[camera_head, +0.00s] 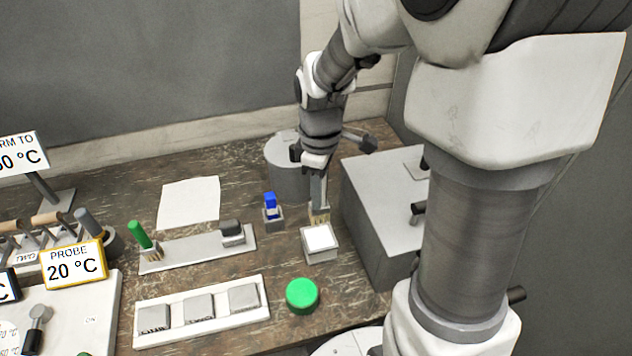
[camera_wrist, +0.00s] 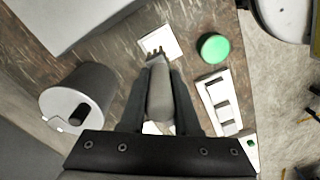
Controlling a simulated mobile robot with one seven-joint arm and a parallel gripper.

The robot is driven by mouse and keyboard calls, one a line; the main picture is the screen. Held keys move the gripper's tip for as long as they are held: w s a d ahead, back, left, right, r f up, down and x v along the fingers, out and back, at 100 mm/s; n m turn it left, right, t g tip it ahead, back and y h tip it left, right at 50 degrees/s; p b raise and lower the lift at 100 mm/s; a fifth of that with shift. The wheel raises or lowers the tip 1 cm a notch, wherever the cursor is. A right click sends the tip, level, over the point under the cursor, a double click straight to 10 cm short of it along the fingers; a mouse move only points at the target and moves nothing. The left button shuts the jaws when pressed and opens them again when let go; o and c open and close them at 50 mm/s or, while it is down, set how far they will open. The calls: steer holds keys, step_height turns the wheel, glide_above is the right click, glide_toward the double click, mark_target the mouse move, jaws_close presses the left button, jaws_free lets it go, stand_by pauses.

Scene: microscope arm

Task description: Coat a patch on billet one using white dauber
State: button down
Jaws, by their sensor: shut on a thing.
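My gripper (camera_head: 318,180) is shut on a pale grey-white dauber (camera_head: 320,213), bristles pointing down. In the wrist view the dauber (camera_wrist: 160,95) lies between the two fingers (camera_wrist: 158,88), its bristles over the edge of a white-topped square pad (camera_wrist: 163,41). In the head view this pad (camera_head: 319,237) sits just in front of the bristles; I cannot tell whether they touch. Three grey billets (camera_head: 199,307) lie in a row on a white tray (camera_head: 260,314), to the left of the pad; their front markings are too small to read.
A green dauber (camera_head: 139,235) and a blue one (camera_head: 270,204) stand in holders. A green round button (camera_head: 302,295) is in front of the pad. A grey box (camera_head: 378,205) stands right, a grey cylinder (camera_head: 287,170) behind. White paper (camera_head: 188,203) lies back left.

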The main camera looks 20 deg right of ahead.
mark_target(319, 214)
steer(key=shift+f+b, duration=2.35)
steer(key=shift+f, duration=0.6)
steer(key=shift+s+f+b, duration=0.1)
steer(key=shift+f+b, duration=0.3)
steer(key=shift+f, duration=0.2)
steer(key=shift+r+p, duration=2.9)
steer(key=shift+r, duration=0.7)
steer(key=shift+f, duration=0.1)
